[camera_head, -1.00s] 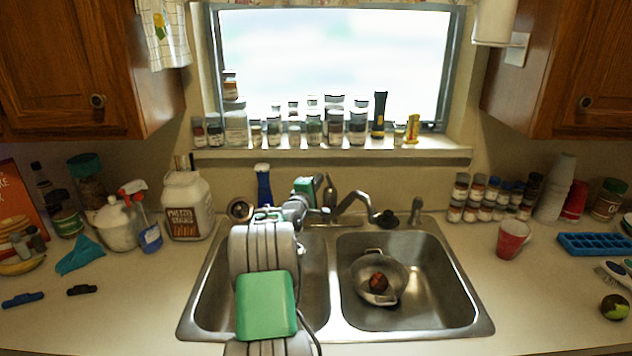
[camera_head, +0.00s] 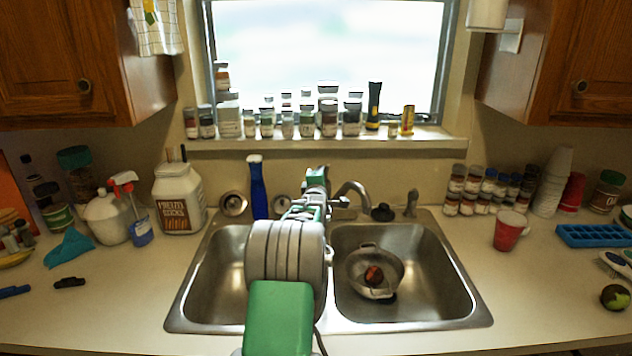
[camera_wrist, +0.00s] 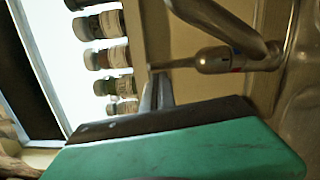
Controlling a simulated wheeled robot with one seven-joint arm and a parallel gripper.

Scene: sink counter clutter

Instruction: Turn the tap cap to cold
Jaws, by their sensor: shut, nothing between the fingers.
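The tap cap (camera_wrist: 218,60) is a rounded metal knob with a small red and blue mark and a thin lever, seen in the wrist view. The tap's curved spout (camera_head: 352,190) rises behind the sink divider in the head view, and it also crosses the top of the wrist view (camera_wrist: 225,22). My gripper (camera_head: 320,174) is at the tap and covers the cap in the head view. In the wrist view my gripper (camera_wrist: 159,80) has its narrow fingers together and empty, their tips close to the lever's end. I cannot tell whether they touch.
Several jars (camera_head: 287,122) line the window sill. A strainer (camera_head: 375,270) with a reddish item sits in the right basin. The left basin (camera_head: 215,270) looks empty.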

